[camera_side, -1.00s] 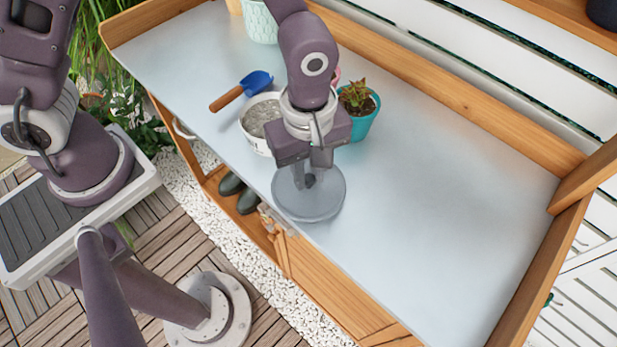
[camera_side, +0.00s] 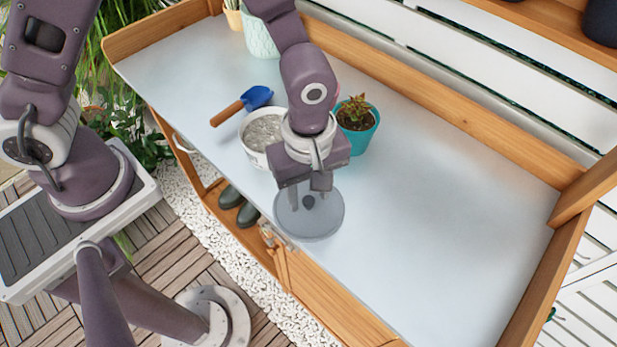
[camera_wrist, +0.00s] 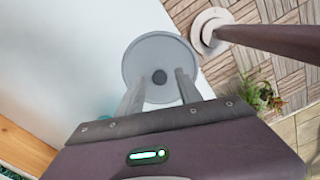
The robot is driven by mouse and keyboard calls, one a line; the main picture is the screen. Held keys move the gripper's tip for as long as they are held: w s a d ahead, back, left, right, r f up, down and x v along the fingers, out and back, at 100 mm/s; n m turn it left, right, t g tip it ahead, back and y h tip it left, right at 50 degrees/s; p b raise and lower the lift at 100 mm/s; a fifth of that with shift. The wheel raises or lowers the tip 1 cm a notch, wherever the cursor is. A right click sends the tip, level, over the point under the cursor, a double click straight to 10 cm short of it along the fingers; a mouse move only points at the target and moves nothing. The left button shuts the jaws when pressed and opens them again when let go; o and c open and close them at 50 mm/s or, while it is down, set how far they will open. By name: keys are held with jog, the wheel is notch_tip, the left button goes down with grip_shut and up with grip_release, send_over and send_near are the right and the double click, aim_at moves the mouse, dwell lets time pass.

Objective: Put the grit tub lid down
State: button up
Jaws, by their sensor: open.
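The grit tub lid (camera_side: 322,222) is a round grey disc with a dark knob at its centre. It lies flat on the bench top near the front edge, and it also shows in the wrist view (camera_wrist: 160,52). My gripper (camera_side: 308,190) is open above the lid. In the wrist view its two fingers (camera_wrist: 158,92) are spread apart on either side of the knob's line, with clear space between them and the knob. The white grit tub (camera_side: 259,152) stands uncovered behind the lid, with grey grit inside, partly hidden by my wrist.
A teal pot with a succulent (camera_side: 358,138) stands behind my gripper. A blue trowel with a wooden handle (camera_side: 243,104) lies left of the tub. A pale patterned pot (camera_side: 262,40) stands at the back. The right side of the bench top (camera_side: 440,210) is clear.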

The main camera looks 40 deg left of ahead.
aim_at(308, 200)
notch_tip(308, 200, up, 11)
jog(key=s+a+r+m+t+h, duration=0.1)
jog(key=s+a+r+m+t, duration=0.2)
jog(key=a+r+m, duration=0.55)
jog(key=s+a+r+m+t+y, duration=0.1)
jog(key=s+a+r+m+t, duration=0.1)
jog(key=s+a+r+m, duration=0.2)
jog(key=s+a+m, duration=0.1)
jog(key=s+a, duration=0.2)
jog(key=a, duration=0.2)
jog(key=shift+s+r+t, duration=0.2)
jog(key=shift+r+t, duration=0.1)
